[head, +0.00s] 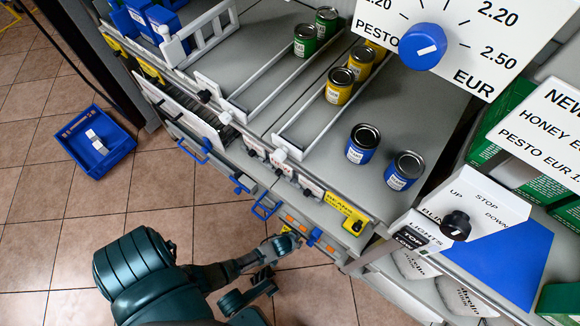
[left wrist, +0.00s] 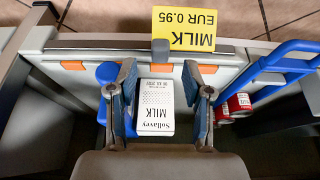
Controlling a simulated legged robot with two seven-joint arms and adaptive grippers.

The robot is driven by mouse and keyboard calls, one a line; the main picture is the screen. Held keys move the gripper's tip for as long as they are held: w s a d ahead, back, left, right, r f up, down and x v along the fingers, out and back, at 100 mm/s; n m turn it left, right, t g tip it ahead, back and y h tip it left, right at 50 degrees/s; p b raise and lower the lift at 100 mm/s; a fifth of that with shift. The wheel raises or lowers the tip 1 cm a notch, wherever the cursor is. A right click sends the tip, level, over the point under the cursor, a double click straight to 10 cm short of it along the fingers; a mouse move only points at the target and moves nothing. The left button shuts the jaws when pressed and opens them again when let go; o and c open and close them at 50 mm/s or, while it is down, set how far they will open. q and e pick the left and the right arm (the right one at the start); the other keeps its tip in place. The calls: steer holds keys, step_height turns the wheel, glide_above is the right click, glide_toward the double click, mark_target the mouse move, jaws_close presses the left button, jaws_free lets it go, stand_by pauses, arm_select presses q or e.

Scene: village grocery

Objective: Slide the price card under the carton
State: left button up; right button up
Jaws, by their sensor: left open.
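A white milk carton (left wrist: 155,108) with "Sollavey MILK" upside down on it lies between the fingers of my left gripper (left wrist: 159,85) in the left wrist view. The gripper is open, with a small gap on each side of the carton. A yellow price card (left wrist: 184,29) reading "MILK EUR 0.95" is just beyond the carton, at a grey clip on the shelf's front edge. In the head view my left gripper (head: 290,243) is low at the shelf front. I cannot make out the carton there. My right gripper is not in view.
A blue handle (left wrist: 275,65) and red cans (left wrist: 238,103) are to the right in the left wrist view. In the head view, blue, yellow and green cans stand on the shelf (head: 270,85) above. A blue crate (head: 97,145) is on the open tiled floor at left.

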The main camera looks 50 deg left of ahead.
arm_select(q)
steer(key=v, duration=0.7)
steer(key=shift+s+f, duration=0.1)
